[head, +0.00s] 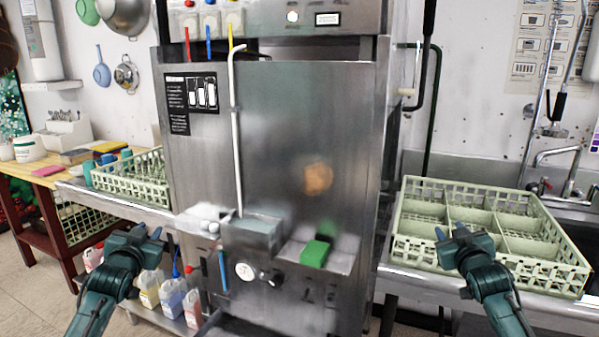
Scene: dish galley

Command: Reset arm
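My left gripper (149,232) is at the lower left, in front of the left counter and the dishwasher's left side. Its two dark fingertips stand apart with nothing between them. My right gripper (451,231) is at the lower right, in front of the green divided rack (575,262). Its two fingertips are also apart, with no object between them. In this view it overlaps the rack's near left wall; I cannot tell whether it touches.
A steel dishwasher (290,130) stands in the middle, with a green sponge (314,253) on its front ledge. Another green rack (122,175) sits on the left counter. A faucet (557,153) is behind the right rack. Several bottles (171,297) stand low at left.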

